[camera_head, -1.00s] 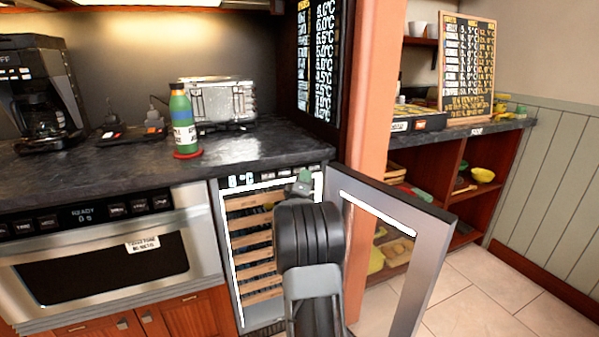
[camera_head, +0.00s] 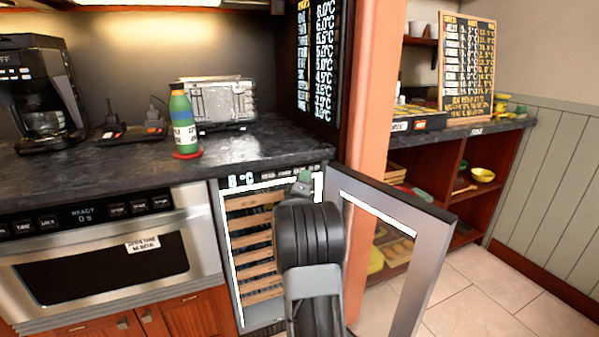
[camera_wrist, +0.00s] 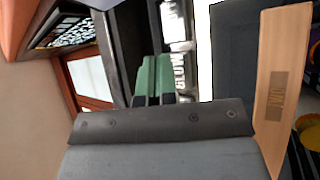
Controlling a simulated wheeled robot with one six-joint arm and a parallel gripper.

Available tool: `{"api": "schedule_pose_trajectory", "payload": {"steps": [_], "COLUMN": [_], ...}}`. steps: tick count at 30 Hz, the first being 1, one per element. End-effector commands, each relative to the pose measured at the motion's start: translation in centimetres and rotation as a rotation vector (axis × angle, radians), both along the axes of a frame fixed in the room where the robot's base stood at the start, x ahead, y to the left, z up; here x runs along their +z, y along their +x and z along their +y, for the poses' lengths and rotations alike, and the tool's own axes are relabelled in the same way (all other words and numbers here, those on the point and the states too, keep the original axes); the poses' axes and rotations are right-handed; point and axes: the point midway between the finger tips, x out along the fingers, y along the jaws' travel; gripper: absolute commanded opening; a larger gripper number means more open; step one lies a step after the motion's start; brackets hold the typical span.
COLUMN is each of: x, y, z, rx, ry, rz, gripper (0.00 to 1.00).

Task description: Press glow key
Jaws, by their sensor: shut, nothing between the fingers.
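The wine cooler (camera_head: 252,250) stands under the counter with its glass door (camera_head: 425,262) swung open to the right. Its control strip (camera_head: 238,182) runs along the top of the opening, with a lit temperature reading at the left and small labelled keys to the right. My gripper (camera_head: 304,176) is shut and empty, close in front of the right part of this strip. In the wrist view, the green fingertips (camera_wrist: 153,72) are together, beside the strip with white lettering (camera_wrist: 177,45). I cannot tell whether the fingertips touch a key.
A stainless oven (camera_head: 110,255) is to the left. A green bottle (camera_head: 182,118), a toaster (camera_head: 222,102) and a coffee maker (camera_head: 38,95) stand on the dark counter (camera_head: 250,148). An orange post (camera_head: 374,100) rises behind the open door. Tiled floor (camera_head: 490,300) is free at right.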

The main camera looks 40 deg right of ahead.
Motion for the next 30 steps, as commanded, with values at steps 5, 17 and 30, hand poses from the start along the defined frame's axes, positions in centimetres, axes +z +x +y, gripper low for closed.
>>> {"api": "schedule_pose_trajectory", "payload": {"steps": [5,17,30], "x": [0.0,-0.05,0.0], "y": [0.0,0.23,0.76], "z": [0.0,-0.09,-0.32], "rx": [0.0,0.0,0.0], "ry": [0.0,0.0,0.0], "rz": [0.0,0.0,0.0], "gripper": [0.0,0.0,0.0]}}
